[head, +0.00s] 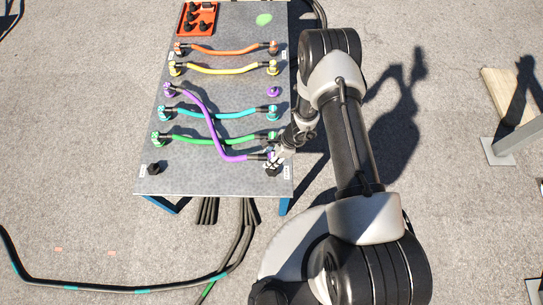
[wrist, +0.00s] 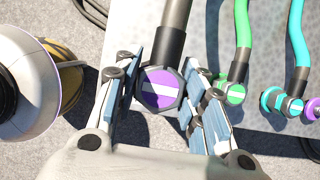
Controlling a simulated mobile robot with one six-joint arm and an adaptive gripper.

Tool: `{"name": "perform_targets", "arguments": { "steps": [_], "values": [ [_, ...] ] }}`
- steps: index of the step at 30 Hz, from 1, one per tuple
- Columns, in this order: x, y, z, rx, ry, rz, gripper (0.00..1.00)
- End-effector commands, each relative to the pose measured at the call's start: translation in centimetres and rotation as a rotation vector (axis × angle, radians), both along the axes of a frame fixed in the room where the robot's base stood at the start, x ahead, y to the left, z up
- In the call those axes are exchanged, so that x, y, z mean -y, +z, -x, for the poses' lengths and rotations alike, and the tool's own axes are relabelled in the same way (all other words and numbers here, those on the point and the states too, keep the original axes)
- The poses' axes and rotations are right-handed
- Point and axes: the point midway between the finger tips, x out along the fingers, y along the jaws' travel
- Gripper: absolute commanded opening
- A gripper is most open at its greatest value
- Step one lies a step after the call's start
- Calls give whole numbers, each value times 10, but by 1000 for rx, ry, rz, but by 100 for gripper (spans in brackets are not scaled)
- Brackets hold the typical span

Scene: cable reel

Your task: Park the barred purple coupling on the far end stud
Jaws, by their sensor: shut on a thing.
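The barred purple coupling (wrist: 160,88) has a white bar on its purple face and sits between my fingers in the wrist view. My gripper (head: 271,164) is shut on it near the front right of the table; it also shows in the wrist view (wrist: 160,76). The purple hose (head: 205,120) runs from this coupling across the green and cyan hoses to the left side. A bare purple stud (head: 274,91) stands on the right side between the yellow and cyan rows. A dark stud (head: 154,169) stands at the front left corner. Whether the held coupling touches a stud is hidden.
The green hose (head: 204,140) and cyan hose (head: 205,114) lie close beyond my gripper. The yellow hose (head: 225,71) and orange hose (head: 225,50) are farther back. An orange tray (head: 184,32) holds dark parts. The front middle of the table (head: 215,180) is clear.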

Motion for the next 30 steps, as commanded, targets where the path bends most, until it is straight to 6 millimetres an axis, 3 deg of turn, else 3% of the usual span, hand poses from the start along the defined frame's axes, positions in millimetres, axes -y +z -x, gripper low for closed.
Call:
{"name": "perform_targets", "arguments": {
  "steps": [8,21,30],
  "values": [
    [0,-20,-1,1,1,-1,0],
    [-1,-72,-1,2,1,-2,0],
    [0,-86,-1,2,1,-2,0]
  ]
}}
